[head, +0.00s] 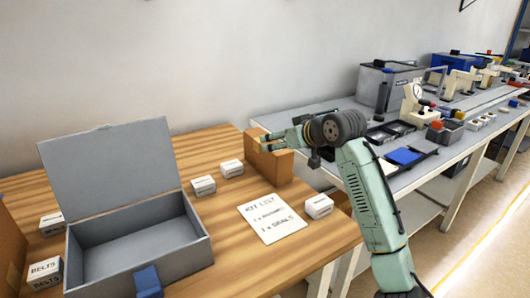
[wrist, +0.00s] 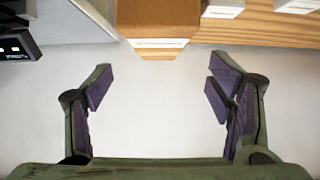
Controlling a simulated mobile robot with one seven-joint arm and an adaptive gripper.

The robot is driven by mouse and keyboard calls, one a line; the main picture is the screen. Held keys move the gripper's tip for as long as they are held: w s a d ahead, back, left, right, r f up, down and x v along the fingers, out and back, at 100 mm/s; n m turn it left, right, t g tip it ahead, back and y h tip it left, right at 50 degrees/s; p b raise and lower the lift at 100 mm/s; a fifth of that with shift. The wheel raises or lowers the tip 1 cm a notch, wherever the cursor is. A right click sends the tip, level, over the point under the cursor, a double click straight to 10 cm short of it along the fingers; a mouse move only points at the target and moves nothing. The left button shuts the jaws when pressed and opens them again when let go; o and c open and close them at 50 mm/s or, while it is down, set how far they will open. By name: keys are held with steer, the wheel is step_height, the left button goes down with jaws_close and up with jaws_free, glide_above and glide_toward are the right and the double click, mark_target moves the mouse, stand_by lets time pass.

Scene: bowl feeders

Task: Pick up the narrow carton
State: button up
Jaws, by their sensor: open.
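A plain brown carton (head: 276,167), which looks like the narrow carton, stands upright near the wooden table's right edge. In the wrist view a brown box face with a pale strip (wrist: 157,24) shows at the top centre, ahead of the fingers. My gripper (head: 264,139) is near the carton's top in the head view and partly overlaps it. In the wrist view my gripper (wrist: 158,92) is open, with two purple-padded fingers wide apart and nothing between them. Whether the fingers touch the carton cannot be told.
A grey open-lidded box (head: 140,245) stands on the wooden table. Several small white boxes, one here (head: 319,206), and a kit list sheet (head: 271,222) lie around it. A grey bench (head: 310,118) with equipment stands to the right.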

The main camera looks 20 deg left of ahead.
steer(key=p+x, duration=0.2)
steer(key=x, duration=0.5)
steer(key=shift+w+a+f, duration=0.15)
steer(key=shift+w+a, duration=0.1)
steer(key=shift+w, duration=0.05)
jaws_close()
stand_by(0.8)
